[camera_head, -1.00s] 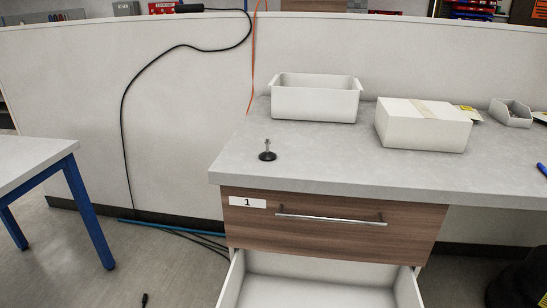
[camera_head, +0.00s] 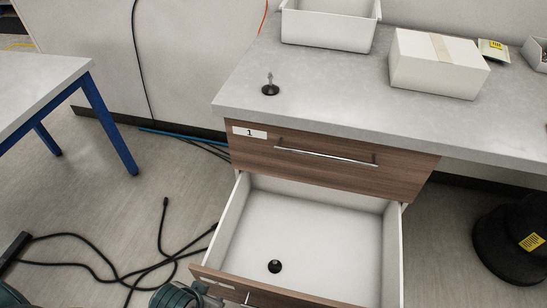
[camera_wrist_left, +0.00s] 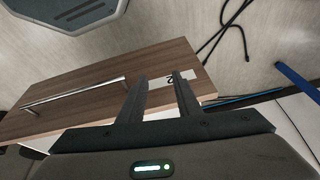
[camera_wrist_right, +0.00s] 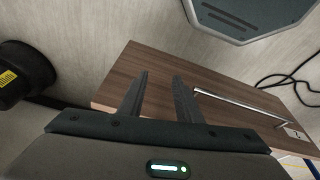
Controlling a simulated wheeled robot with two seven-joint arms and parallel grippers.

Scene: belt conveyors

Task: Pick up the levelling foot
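A levelling foot (camera_head: 270,87), a black round base with an upright metal stud, stands on the grey worktop near its front left corner. A similar dark round piece (camera_head: 275,266) lies inside the open drawer (camera_head: 390,245), near its front; its details are too small to tell. My left gripper (camera_wrist_left: 161,75) is open and empty, with the wooden drawer front and its label 2 beyond its fingertips. My right gripper (camera_wrist_right: 160,73) is open and empty, with the wooden drawer front and its bar handle beyond it. Neither wrist view shows a levelling foot.
A white open bin (camera_head: 328,32) and a closed white box (camera_head: 437,65) stand farther back on the worktop. A shut drawer (camera_head: 325,160) labelled 1 is above the open one. A blue-legged table (camera_head: 40,85) stands left. Black cables (camera_head: 160,240) lie on the floor.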

